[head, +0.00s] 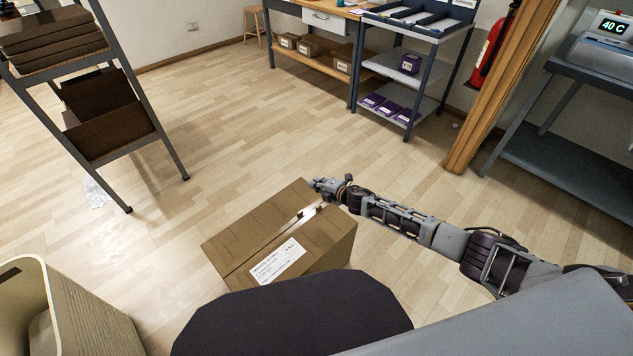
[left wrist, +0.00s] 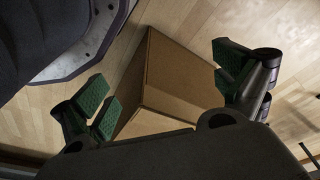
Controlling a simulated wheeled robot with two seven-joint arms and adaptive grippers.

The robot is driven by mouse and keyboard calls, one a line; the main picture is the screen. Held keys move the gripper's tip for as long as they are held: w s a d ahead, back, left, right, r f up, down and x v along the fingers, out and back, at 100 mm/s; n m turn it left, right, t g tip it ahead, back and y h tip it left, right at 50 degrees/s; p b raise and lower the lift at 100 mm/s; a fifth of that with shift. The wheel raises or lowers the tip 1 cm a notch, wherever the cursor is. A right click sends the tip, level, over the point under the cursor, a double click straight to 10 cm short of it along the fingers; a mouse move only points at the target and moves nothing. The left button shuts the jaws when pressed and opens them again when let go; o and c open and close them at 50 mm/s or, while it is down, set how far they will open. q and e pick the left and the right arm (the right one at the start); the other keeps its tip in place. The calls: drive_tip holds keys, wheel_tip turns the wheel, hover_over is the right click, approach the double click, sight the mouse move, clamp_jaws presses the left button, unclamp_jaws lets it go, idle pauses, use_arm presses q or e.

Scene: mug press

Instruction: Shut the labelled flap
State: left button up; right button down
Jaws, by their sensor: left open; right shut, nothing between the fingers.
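A brown cardboard box (head: 330,245) stands on the floor in front of me in the head view. Its flap with a white printed label (head: 278,262) is on the near side of a seam across the top. It looks nearly level, but I cannot tell whether it is fully down. My right gripper (head: 318,186) is shut and empty at the far right corner of the box top; I cannot tell whether it touches. My left gripper (left wrist: 165,95) is open, with the box (left wrist: 178,72) beyond its fingers in the left wrist view. The label is not visible there.
A grey rack (head: 128,140) with cardboard stands at the left. A pale bin (head: 75,310) is at the lower left. A workbench and shelf cart (head: 400,65) stand at the back, a wooden post (head: 490,100) to their right. The floor beyond the box is clear.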

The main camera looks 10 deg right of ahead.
use_arm(q)
drive_tip(key=shift+s+a+f, duration=0.1)
drive_tip(key=shift+a+f, duration=0.05)
drive_tip(key=shift+f, duration=0.35)
use_arm(e)
drive_tip(key=shift+r, duration=0.35)
